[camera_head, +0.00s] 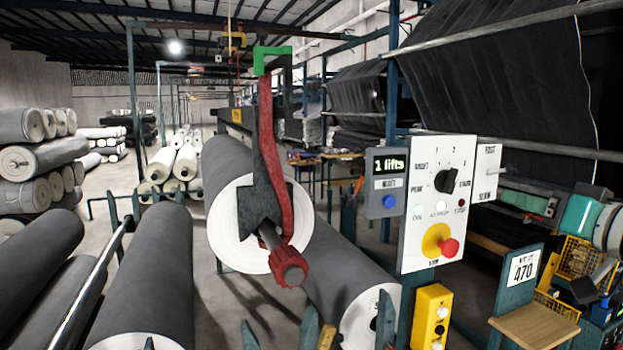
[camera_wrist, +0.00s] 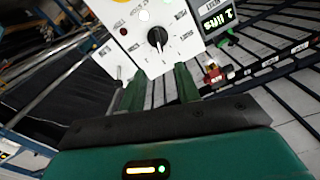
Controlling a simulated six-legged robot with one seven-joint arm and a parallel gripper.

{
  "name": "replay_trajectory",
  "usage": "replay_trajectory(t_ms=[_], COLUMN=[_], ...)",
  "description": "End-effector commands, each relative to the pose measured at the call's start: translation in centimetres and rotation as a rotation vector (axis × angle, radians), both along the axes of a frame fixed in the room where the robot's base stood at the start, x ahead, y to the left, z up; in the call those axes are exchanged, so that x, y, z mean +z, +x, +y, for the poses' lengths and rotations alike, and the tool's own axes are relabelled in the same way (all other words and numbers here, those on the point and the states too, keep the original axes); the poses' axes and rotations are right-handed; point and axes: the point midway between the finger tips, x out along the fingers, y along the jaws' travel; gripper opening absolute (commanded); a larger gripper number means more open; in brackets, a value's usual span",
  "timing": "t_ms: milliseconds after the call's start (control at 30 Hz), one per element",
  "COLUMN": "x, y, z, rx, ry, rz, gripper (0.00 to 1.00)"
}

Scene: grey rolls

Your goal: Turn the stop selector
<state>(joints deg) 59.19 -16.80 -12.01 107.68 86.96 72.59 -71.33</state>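The selector is a black round knob (camera_head: 447,180) on a white panel (camera_head: 422,232), with numbered positions and words around it. In the wrist view the panel looks turned around, and the knob (camera_wrist: 157,38) lies just beyond my fingertips, roughly in line with the gap between them. A pale mark on the knob points down toward my gripper there. My gripper (camera_wrist: 160,72) has two green fingers, spread apart with nothing between them. Contact with the knob does not show. In the head view my teal gripper (camera_head: 505,188) comes in from the right of the panel.
A red button (camera_head: 448,248) on a yellow plate sits low on the panel. A display box (camera_head: 386,183) reading "1 lifts" is at the panel's left. A grey roll (camera_head: 225,170) with a red-handled hook is further left. A yellow button box (camera_head: 430,318) stands below.

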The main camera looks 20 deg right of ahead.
Motion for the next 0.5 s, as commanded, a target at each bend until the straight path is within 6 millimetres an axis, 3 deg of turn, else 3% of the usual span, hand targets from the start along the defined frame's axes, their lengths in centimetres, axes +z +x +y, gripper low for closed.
replay_trajectory(t_ms=[167, 500], x=[-0.1, -0.1], y=[1.2, 7.5], z=[-0.3, -0.2], rx=[-0.007, -0.008], ry=[0.001, 0.001], rz=[0.001, 0.002], gripper=[0.33, 0.33])
